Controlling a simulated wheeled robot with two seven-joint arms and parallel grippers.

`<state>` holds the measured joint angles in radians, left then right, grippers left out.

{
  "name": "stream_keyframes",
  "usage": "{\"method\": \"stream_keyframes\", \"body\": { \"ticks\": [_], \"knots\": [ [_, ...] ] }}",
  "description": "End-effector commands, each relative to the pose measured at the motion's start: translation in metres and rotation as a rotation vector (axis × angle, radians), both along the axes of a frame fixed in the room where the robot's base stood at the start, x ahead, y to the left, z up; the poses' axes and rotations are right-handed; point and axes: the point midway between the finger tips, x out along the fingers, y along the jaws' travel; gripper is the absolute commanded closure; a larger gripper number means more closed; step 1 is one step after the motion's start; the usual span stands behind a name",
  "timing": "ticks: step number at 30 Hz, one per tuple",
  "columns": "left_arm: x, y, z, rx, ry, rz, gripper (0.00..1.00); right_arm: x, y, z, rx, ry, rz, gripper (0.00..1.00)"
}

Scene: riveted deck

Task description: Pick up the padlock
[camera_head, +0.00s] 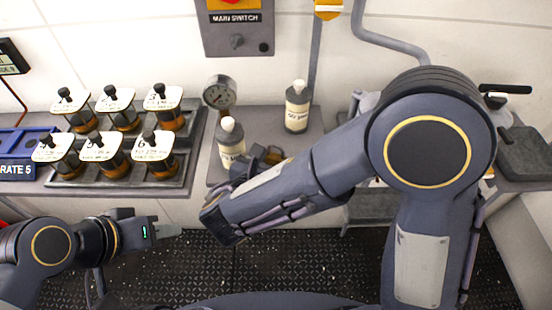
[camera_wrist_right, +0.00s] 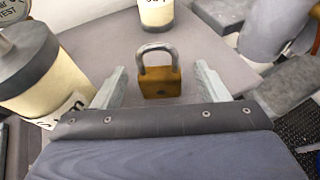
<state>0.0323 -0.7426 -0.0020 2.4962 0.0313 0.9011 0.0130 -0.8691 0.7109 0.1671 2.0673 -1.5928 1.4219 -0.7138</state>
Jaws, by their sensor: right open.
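The padlock (camera_wrist_right: 160,82) has a brass-brown body and a grey shackle. In the right wrist view it rests on the grey bench top, shackle pointing away. My right gripper (camera_wrist_right: 157,75) is open, its two fingers on either side of the padlock with gaps between. In the head view the padlock (camera_head: 273,155) shows only partly beside my right arm's end, and the right fingers are mostly hidden. My left gripper (camera_head: 168,231) is low at the left, in front of the bench and away from the padlock; its finger gap is not clear.
A bottle (camera_head: 231,143) stands close left of the padlock, another bottle (camera_head: 297,106) behind it. A pressure gauge (camera_head: 219,93) is at the back. A rack of several jars (camera_head: 165,107) fills the left.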

Motion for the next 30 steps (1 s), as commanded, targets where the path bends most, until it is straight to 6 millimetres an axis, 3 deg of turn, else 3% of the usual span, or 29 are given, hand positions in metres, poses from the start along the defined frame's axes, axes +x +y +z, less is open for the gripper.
{"method": "stream_keyframes", "body": {
  "ticks": [7, 20, 30],
  "knots": [
    [-0.0001, 0.0000, 0.0000, 0.000, 0.000, 0.000, 0.64, 0.0019, -0.0003, -0.0008, 0.001, 0.000, 0.002, 0.33],
    [-0.0001, 0.0000, 0.0000, 0.000, 0.000, 0.000, 0.64, 0.0017, -0.0003, -0.0004, 0.002, -0.001, 0.001, 0.87],
    [-0.0001, 0.0000, 0.0016, 0.000, 0.000, 0.000, 0.64, 0.0017, -0.0002, 0.0072, 0.003, -0.001, 0.001, 0.87]
  ]
}}
